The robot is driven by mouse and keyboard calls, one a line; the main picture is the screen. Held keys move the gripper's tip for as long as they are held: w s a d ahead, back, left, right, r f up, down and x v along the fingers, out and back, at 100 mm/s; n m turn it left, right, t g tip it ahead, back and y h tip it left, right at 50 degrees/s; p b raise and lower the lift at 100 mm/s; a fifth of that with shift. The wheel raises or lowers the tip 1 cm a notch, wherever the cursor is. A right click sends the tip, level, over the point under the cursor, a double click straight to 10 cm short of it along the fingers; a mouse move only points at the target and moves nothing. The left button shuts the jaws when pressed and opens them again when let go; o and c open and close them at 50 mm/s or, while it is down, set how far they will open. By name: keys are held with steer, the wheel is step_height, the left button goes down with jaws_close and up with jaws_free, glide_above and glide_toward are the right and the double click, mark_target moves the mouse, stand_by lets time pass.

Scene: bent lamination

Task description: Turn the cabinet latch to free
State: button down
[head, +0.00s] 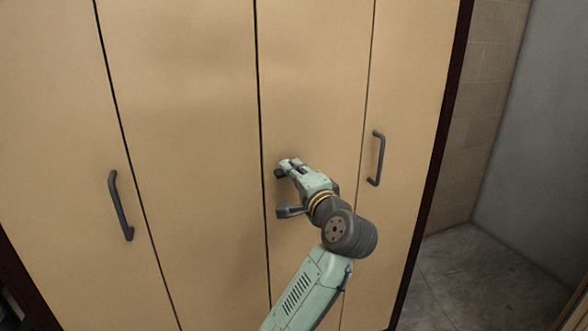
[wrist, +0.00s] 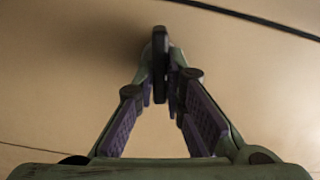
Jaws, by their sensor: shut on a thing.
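The tan cabinet (head: 190,120) has tall doors. In the wrist view, a dark, narrow latch lever (wrist: 160,62) stands out from the door face, upright in the picture, between the purple finger pads. My gripper (wrist: 160,92) is shut on it, with one fingertip on each side. In the head view, my gripper (head: 284,167) is at the door just right of the middle seam, and its fingers hide most of the lever. A dark grey fitting (head: 289,211) shows just below the fingers; I cannot tell whether it belongs to the same latch.
A dark bar handle (head: 377,158) is on the door to the right of my gripper, and another bar handle (head: 120,205) is on a door to the left. Bare floor (head: 480,280) and a grey wall (head: 545,130) lie to the right of the cabinet.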

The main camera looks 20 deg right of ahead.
steer(key=shift+m, duration=0.9)
steer(key=shift+f, duration=0.1)
steer(key=c, duration=1.7)
jaws_free()
steer(key=shift+o, duration=0.2)
steer(key=s, duration=1.2)
steer(key=shift+d, duration=0.25)
